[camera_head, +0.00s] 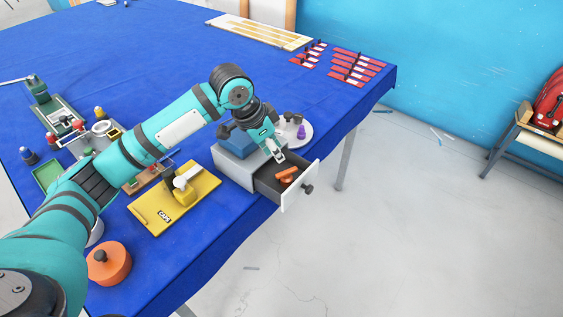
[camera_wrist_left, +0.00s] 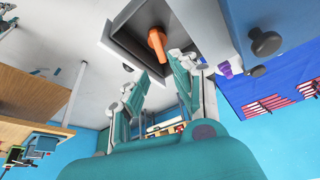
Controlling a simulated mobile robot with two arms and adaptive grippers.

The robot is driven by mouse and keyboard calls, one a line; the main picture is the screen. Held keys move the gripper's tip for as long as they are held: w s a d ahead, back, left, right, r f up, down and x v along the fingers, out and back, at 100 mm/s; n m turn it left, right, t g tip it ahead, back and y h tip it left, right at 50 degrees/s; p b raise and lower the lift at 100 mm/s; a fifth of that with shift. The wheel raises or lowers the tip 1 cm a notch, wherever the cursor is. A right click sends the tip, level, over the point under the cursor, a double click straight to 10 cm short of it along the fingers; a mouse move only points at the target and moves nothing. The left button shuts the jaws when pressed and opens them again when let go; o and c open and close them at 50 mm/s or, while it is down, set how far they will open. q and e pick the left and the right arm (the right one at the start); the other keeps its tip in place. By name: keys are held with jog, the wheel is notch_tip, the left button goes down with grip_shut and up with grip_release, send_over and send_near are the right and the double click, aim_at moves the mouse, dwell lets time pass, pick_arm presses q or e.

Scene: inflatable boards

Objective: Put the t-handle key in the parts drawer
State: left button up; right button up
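The parts drawer (camera_head: 295,195) is pulled out of a grey cabinet (camera_head: 236,170) at the table's front edge. It also shows in the left wrist view (camera_wrist_left: 118,35). An orange piece (camera_head: 287,175), which looks like the t-handle key's handle, lies inside the drawer; it also shows in the left wrist view (camera_wrist_left: 157,42). Its shaft is not clearly visible. My left gripper (camera_head: 280,157) is just above the drawer. In the left wrist view my left gripper (camera_wrist_left: 160,70) has its fingers apart, with nothing between them. My right gripper is out of view.
A blue block (camera_head: 242,146) sits on the cabinet. A round plate (camera_head: 304,132) with small pieces stands behind it. A yellow board (camera_head: 158,216) and an orange round container (camera_head: 109,264) are to the left. Free floor lies right of the drawer.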

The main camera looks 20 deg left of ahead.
pick_arm(q)
jog(key=shift+v, duration=1.2)
jog(key=shift+c, duration=0.4)
